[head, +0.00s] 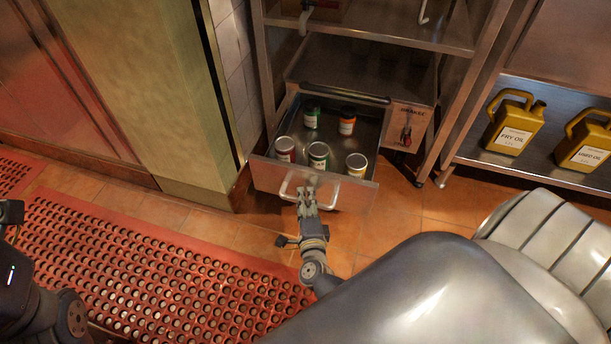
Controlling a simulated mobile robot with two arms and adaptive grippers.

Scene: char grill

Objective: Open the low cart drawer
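The low cart drawer (262,172) is pulled out from the bottom of the metal cart in the head view. Its inside shows, with several cans and jars standing in it. A pale loop handle (289,188) sits on the drawer front. My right gripper (307,188) is at the middle of this handle, its fingers close together around the bar, which they partly hide. Only dark parts of my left arm show at the left edge; the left gripper's fingers are not visible.
The cart's metal shelf (375,22) is above the drawer. A red perforated mat (150,265) covers the floor at left. A greenish wall column (150,90) stands left of the drawer. Yellow oil jugs (513,122) stand on a low shelf at right.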

